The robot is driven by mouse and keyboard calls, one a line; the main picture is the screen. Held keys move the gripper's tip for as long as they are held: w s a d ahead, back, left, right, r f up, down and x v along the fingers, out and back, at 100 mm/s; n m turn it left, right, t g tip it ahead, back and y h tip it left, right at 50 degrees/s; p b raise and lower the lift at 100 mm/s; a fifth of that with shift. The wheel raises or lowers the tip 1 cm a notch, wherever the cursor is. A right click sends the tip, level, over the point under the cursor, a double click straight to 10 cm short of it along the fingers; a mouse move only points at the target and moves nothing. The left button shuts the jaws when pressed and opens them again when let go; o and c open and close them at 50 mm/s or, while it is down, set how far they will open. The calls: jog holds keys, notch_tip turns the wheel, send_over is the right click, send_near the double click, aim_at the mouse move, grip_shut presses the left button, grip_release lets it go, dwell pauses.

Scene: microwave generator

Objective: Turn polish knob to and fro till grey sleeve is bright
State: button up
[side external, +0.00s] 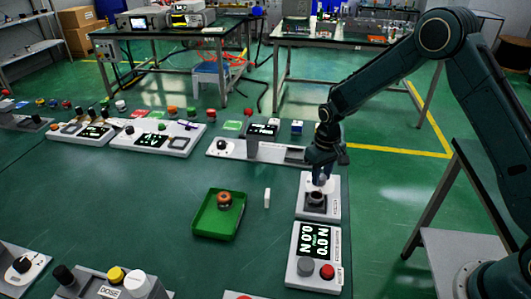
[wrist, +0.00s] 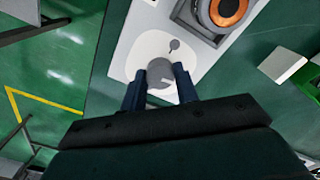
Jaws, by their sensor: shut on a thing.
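My gripper (wrist: 160,77) is shut on a grey round knob (wrist: 161,71) on the white polish station, one finger on each side of it. In the side view my gripper (side external: 321,180) is low over the far end of this station (side external: 307,211), hiding the knob. A dark square holder (side external: 308,200) on the station carries a round part. In the wrist view this part has a grey outer ring (wrist: 204,14) around an orange ring (wrist: 242,14) with a dark centre. It is cut off by the top edge. How bright the grey is I cannot tell well.
A green tray (side external: 200,226) with a copper-coloured ring (side external: 224,198) stands to the left. A white block (side external: 267,197) stands between tray and station. A display unit (side external: 300,262) with grey and red buttons is in front. Other panels line the back.

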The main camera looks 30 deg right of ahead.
aim_at(321, 177)
jog(key=shift+m, duration=0.7)
jog(key=o, duration=1)
jog(key=shift+r, duration=0.1)
notch_tip(321, 177, up, 14)
jog(key=shift+f, duration=0.15)
